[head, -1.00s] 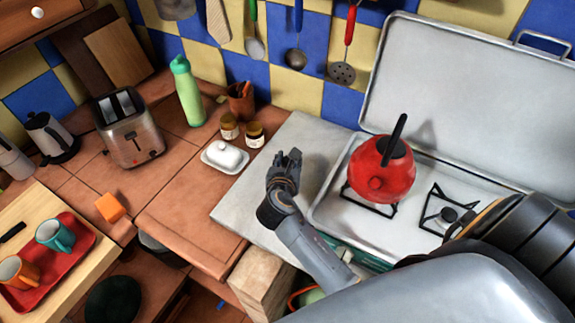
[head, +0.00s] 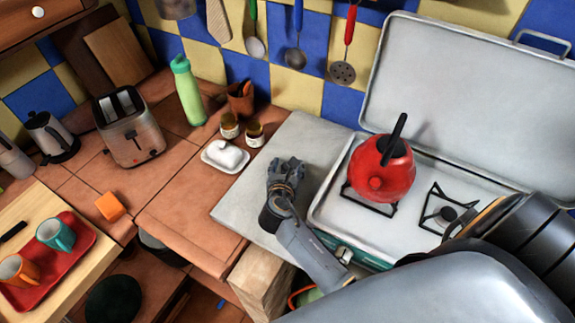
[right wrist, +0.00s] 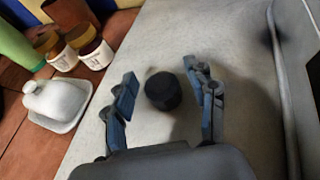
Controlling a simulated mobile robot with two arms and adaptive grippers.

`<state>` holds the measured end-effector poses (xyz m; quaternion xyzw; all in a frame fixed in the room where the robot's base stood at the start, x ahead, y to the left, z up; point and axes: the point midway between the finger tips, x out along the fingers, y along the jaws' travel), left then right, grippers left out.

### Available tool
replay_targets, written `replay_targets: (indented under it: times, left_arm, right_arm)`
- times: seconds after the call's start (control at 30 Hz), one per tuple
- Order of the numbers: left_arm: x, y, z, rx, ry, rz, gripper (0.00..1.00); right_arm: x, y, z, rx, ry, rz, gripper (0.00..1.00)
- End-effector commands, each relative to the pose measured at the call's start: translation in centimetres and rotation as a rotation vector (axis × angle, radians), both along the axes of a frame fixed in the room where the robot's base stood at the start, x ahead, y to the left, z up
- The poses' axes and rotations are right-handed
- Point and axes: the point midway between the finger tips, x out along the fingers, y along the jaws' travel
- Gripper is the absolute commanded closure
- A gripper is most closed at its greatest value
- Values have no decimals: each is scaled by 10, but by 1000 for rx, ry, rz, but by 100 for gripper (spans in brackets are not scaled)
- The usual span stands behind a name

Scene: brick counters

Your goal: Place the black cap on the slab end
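In the right wrist view a short black cap (right wrist: 163,91) stands on the pale grey slab (right wrist: 165,35), between and slightly beyond my spread fingers. There are gaps between the cap and both fingers. My right gripper (right wrist: 162,90) is open and empty. In the head view my right gripper (head: 286,168) is over the slab (head: 240,205), left of the stove, and I cannot make out the cap there; the gripper probably hides it. My left gripper is not in view.
A red kettle (head: 382,170) sits on the stove (head: 328,213) right of the slab. A white butter dish (head: 225,156) and two small jars (head: 254,134) stand by the slab's left edge. The slab's front left part is clear.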

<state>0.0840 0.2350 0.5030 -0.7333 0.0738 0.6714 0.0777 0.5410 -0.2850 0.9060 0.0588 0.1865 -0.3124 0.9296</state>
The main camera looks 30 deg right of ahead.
Motion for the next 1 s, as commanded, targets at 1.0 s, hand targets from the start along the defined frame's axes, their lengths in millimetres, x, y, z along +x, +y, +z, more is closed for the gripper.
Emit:
replay_targets:
  times: [1.0]
  left_arm:
    - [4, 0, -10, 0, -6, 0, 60]
  right_arm:
    - [-86, 65, 47, 0, 0, -1, 44]
